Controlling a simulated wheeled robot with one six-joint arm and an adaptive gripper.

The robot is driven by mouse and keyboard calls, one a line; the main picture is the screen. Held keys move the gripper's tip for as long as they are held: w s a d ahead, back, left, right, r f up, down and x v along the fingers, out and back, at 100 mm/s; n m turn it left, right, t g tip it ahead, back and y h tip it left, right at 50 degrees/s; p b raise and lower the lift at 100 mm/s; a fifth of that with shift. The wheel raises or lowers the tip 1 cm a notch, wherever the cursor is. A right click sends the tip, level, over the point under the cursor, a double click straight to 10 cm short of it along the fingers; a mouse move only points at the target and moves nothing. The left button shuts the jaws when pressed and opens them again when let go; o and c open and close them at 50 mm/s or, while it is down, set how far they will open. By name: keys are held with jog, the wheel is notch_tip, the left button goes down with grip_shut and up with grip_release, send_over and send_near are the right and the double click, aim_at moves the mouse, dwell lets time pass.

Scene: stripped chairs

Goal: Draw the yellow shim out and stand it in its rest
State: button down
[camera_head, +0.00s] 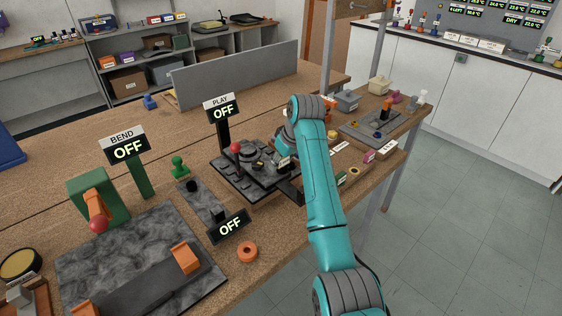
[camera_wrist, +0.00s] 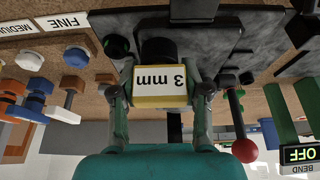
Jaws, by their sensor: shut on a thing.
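The yellow shim (camera_wrist: 160,101) carries a white "3 mm" label, upside down in the wrist view. My gripper (camera_wrist: 162,90) is shut on it, with one finger on each side. Behind the shim is a dark fixture (camera_wrist: 250,30), partly hidden by the shim and fingers. In the head view this dark fixture (camera_head: 236,177) sits on the bench under the PLAY sign, with my gripper (camera_head: 286,160) low at its right side. I cannot tell whether the shim is still in a gap. I cannot make out its rest.
A red-knobbed lever (camera_wrist: 244,150) stands close beside my gripper in the wrist view. The PLAY sign (camera_head: 222,110) reads OFF, as does the BEND sign (camera_head: 128,151). An orange ring (camera_head: 247,252) lies near the front edge. Small parts and labels crowd the bench right of my arm.

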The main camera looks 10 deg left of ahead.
jog(key=shift+w+r, duration=0.1)
jog(key=shift+r, duration=0.3)
jog(key=shift+r, duration=0.5)
jog(key=shift+f, duration=0.1)
jog(key=c, duration=1.4)
grip_release()
jog(key=shift+f, duration=0.15)
grip_shut()
jog(key=shift+r, duration=1.8)
